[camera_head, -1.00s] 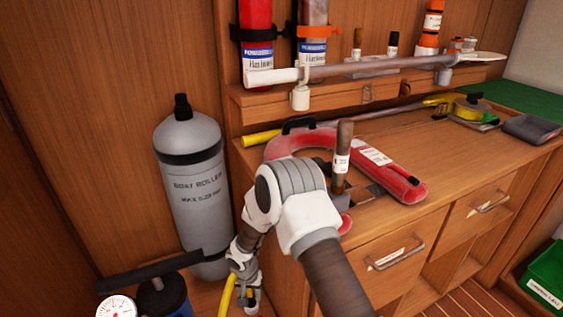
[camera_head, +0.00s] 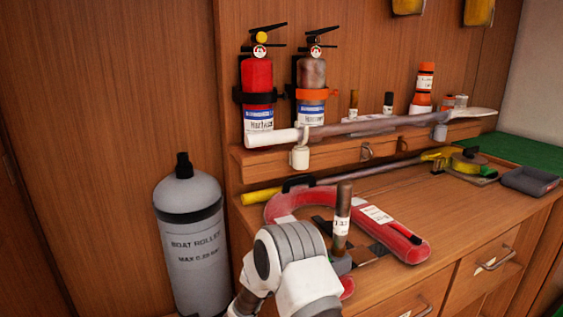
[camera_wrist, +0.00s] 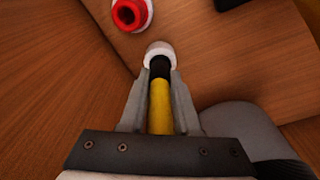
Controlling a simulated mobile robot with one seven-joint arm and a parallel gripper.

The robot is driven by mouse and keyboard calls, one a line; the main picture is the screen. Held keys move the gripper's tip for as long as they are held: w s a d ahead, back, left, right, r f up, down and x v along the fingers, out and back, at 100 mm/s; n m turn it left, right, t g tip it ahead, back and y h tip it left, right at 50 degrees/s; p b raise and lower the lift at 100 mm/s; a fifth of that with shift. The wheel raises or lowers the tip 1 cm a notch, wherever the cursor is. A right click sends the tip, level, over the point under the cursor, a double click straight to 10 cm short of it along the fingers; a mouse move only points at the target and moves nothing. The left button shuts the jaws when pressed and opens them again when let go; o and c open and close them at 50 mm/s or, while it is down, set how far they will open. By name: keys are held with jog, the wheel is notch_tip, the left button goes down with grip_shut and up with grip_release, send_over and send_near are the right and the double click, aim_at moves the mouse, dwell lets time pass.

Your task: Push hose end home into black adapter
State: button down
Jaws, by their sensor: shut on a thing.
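In the wrist view my gripper (camera_wrist: 160,85) is shut on the yellow hose (camera_wrist: 160,105), which runs up between the two grey fingers. A black section (camera_wrist: 160,67) is at the hose's far end, between the fingertips. A white round piece (camera_wrist: 158,49) is just past the fingertips, in line with it. I cannot tell whether the black section is the adapter or part of the hose, nor how deeply anything is seated. In the head view the gripper and hose are below the frame; only my arm shows.
A grey boat roller cylinder (camera_head: 190,240) stands left of the wooden bench. A red horseshoe-shaped thing (camera_head: 405,243) and a dark upright handle (camera_head: 343,215) are on the bench near my arm. A red ring-shaped piece (camera_wrist: 128,14) lies beyond the fingertips in the wrist view.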

jog(key=shift+r, duration=0.3)
jog(key=shift+r+p, duration=1.1)
jog(key=shift+r, duration=0.85)
jog(key=shift+s, duration=0.15)
